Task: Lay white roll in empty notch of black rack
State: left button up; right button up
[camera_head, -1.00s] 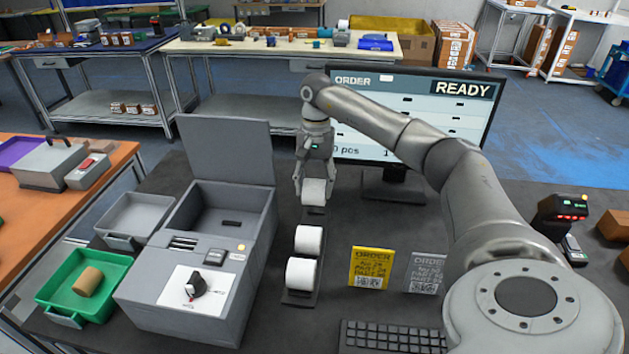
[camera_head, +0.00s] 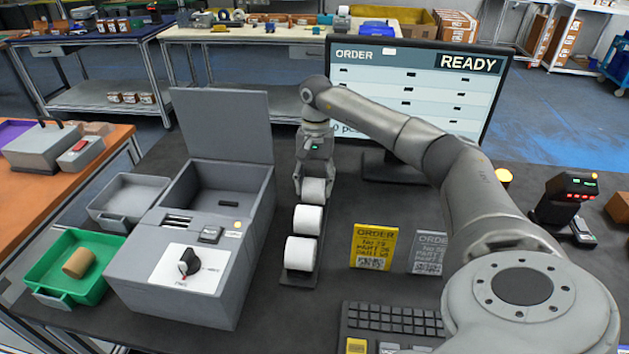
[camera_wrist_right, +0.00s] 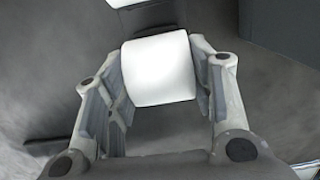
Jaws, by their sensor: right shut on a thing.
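My right gripper (camera_head: 314,182) points down and is shut on a white roll (camera_head: 314,191) at the far end of the black rack (camera_head: 298,284). The wrist view shows this roll (camera_wrist_right: 158,68) between the two fingers. In the head view the roll is low over the far part of the rack and hides the notch there; I cannot tell whether it touches the rack. Two other white rolls lie in the rack, a middle one (camera_head: 308,219) and a near one (camera_head: 301,252). My left gripper is not in view.
A grey machine (camera_head: 190,265) with a raised lid stands left of the rack. A yellow order card (camera_head: 374,247) and a grey one (camera_head: 428,254) stand to the right. A monitor (camera_head: 420,95) is behind, a keyboard (camera_head: 395,320) in front. A green tray (camera_head: 95,290) is far left.

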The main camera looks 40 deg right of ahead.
jog(key=o, duration=1.2)
jog(key=shift+c, duration=0.2)
notch_tip(320, 180, up, 12)
jog(key=w+d, duration=0.1)
jog(key=shift+d, duration=0.2)
jog(key=shift+r, duration=0.1)
